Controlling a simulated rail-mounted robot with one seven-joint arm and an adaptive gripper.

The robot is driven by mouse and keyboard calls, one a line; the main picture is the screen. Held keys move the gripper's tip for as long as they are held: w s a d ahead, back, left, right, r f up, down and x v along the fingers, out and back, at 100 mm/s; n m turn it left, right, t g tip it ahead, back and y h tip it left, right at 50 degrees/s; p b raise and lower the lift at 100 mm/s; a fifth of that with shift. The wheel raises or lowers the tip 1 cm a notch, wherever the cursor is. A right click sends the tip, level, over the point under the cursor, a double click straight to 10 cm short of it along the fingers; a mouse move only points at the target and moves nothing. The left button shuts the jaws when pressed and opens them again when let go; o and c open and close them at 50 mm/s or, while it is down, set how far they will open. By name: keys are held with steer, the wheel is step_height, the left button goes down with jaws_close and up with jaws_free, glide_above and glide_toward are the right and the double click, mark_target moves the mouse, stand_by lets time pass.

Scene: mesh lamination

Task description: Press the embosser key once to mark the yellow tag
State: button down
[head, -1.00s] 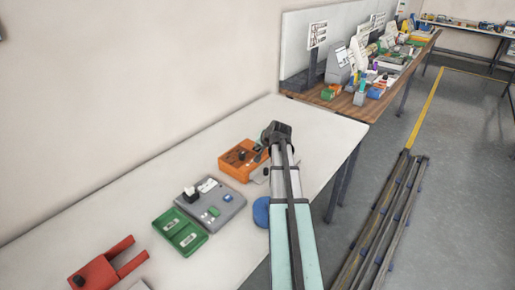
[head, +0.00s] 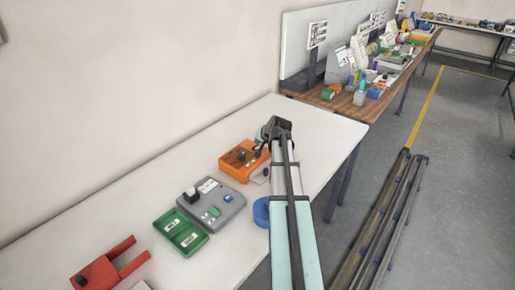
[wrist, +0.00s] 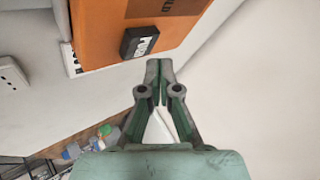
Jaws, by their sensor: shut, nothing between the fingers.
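An orange machine (head: 238,166) stands on the white table, with a dark knob on top. In the wrist view its orange body (wrist: 110,20) fills the upper left, and a black key (wrist: 139,42) with white lettering sticks out from it. I take this as the embosser, though no label I can read confirms it. My gripper (head: 266,132) is at the machine's far right side. In the wrist view my gripper's fingertips (wrist: 159,66) are together and empty, just below and right of the black key, with no clear contact. I cannot make out a yellow tag in either view.
Left of the orange machine are a grey device (head: 212,204), a green tray (head: 180,237) with pale pieces and a red fixture (head: 100,272). A blue round object (head: 261,212) sits by my arm. The table (head: 310,130) is clear beyond my gripper.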

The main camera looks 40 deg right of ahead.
mark_target(258, 148)
steer(key=shift+r+p, duration=1.1)
steer(key=shift+r, duration=1.2)
steer(key=shift+s+a+r, duration=0.1)
